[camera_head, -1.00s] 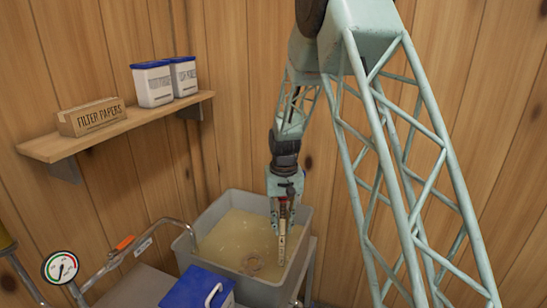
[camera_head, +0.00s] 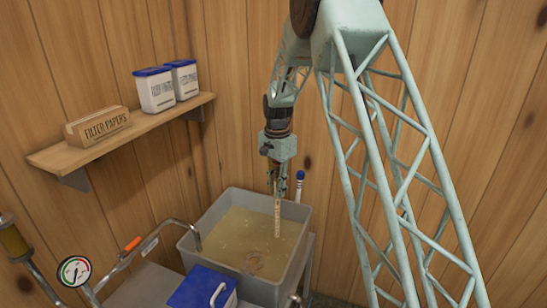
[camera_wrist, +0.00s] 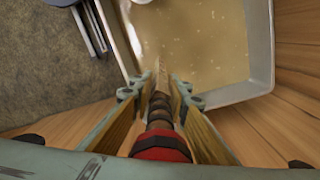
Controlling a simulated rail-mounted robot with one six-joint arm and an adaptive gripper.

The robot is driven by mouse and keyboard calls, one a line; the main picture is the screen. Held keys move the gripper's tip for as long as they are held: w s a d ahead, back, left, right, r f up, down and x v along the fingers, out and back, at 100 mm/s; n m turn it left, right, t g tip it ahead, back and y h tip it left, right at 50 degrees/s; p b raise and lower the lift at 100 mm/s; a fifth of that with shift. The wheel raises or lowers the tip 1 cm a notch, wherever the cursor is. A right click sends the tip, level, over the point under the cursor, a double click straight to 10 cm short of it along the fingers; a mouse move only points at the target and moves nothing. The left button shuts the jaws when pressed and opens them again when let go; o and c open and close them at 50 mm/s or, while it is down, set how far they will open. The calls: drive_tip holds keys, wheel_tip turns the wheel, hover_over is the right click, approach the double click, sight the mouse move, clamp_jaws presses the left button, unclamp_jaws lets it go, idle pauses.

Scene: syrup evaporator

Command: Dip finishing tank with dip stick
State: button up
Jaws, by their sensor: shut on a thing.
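The finishing tank (camera_head: 303,217) is a grey open tub of cloudy yellowish liquid (camera_head: 240,235). Its rim also shows in the wrist view (camera_wrist: 262,45). My gripper (camera_head: 277,185) is above the tank's back part, pointing down, shut on the dip stick (camera_head: 277,218). The stick is pale and marked, hanging nearly upright over the liquid. Its red and dark handle (camera_wrist: 160,148) lies between my fingers in the wrist view. I cannot tell whether the stick's lower end touches the liquid.
A blue-capped white tube (camera_head: 299,184) stands at the tank's back right corner. A blue-lidded container (camera_head: 203,290) is in front. A pipe with an orange handle (camera_head: 133,243) and a gauge (camera_head: 74,271) are left. A shelf (camera_head: 130,131) holds filter papers (camera_head: 102,127) and tubs.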

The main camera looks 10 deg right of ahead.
drive_tip(key=w+r+m+p, duration=0.5)
drive_tip(key=r+m, duration=0.3)
drive_tip(key=r, duration=0.1)
drive_tip(key=shift+w, duration=0.4)
drive_tip(key=shift+f+b, duration=6.05)
drive_tip(key=shift+f, duration=8.15)
clamp_jaws()
drive_tip(key=shift+f+b, duration=0.4)
drive_tip(key=shift+f, duration=0.6)
drive_tip(key=shift+r, duration=0.15)
